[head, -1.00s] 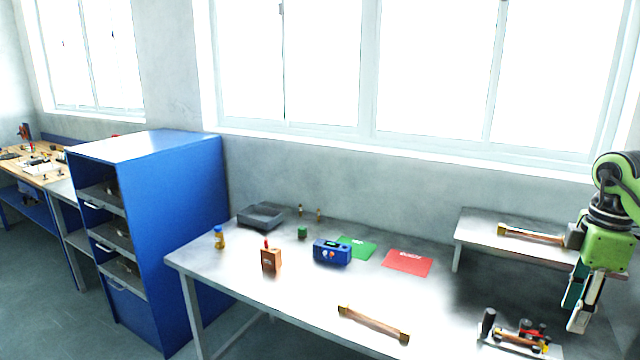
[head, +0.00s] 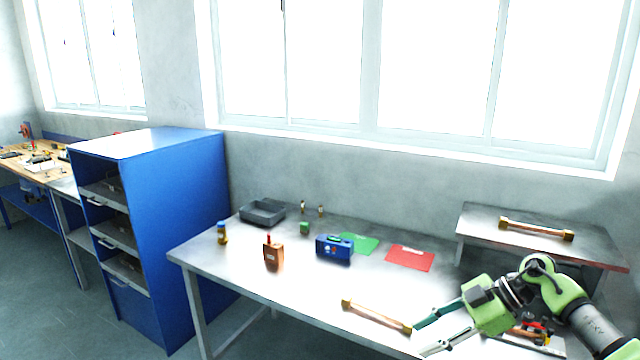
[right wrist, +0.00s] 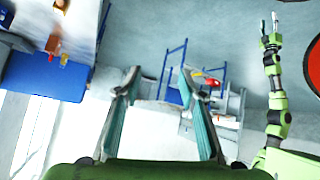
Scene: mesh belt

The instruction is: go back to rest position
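My right gripper (head: 420,335) is at the lower right of the head view, low in front of the table's front edge region, fingers spread and pointing left. Its two fingers also show apart and empty in the right wrist view (right wrist: 158,75). A copper pipe with brass ends (head: 376,316) lies on the table; its right end appears close to the upper finger, and I cannot tell whether they touch. Another copper pipe (head: 536,229) lies on the raised shelf. My left gripper (right wrist: 269,28) shows small in the right wrist view, its prongs apart and empty.
The metal table (head: 310,290) holds a blue box (head: 334,248), a red mat (head: 410,258), a green mat (head: 358,243), a grey tray (head: 262,212) and a brown block (head: 273,255). Tools partly hidden by my arm lie at right. A blue cabinet (head: 180,220) stands left.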

